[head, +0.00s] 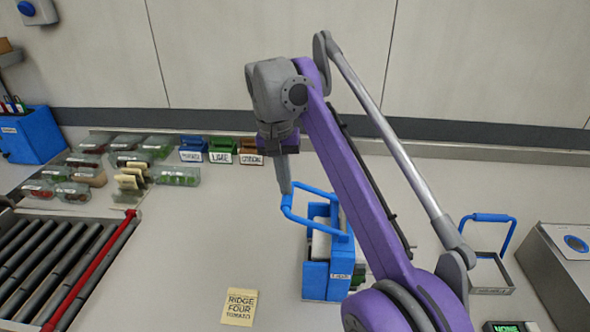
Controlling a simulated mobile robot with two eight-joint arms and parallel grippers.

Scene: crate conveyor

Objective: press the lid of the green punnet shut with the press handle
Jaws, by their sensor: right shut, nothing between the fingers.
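My right gripper (285,178) is shut and empty, pointing down. Its fingertips are at the blue looped handle (318,223) of a blue caddy (326,282); I cannot tell whether they touch it. A grey frame with a blue upright handle (490,217) stands at the right, apart from the gripper; it may be the press. Several clear-lidded punnets sit at the left, and two with green contents (160,146) (177,176) show there. Something dark and green is partly hidden behind my right arm, beside the caddy. Which one is the green punnet is unclear. My left gripper is not in view.
A roller conveyor (35,262) with a red bar (88,272) is at the lower left. Small labelled blue, green and brown boxes (222,148) stand by the wall. A yellow note (239,307) lies on the bare counter. A grey box (560,275) is at the right.

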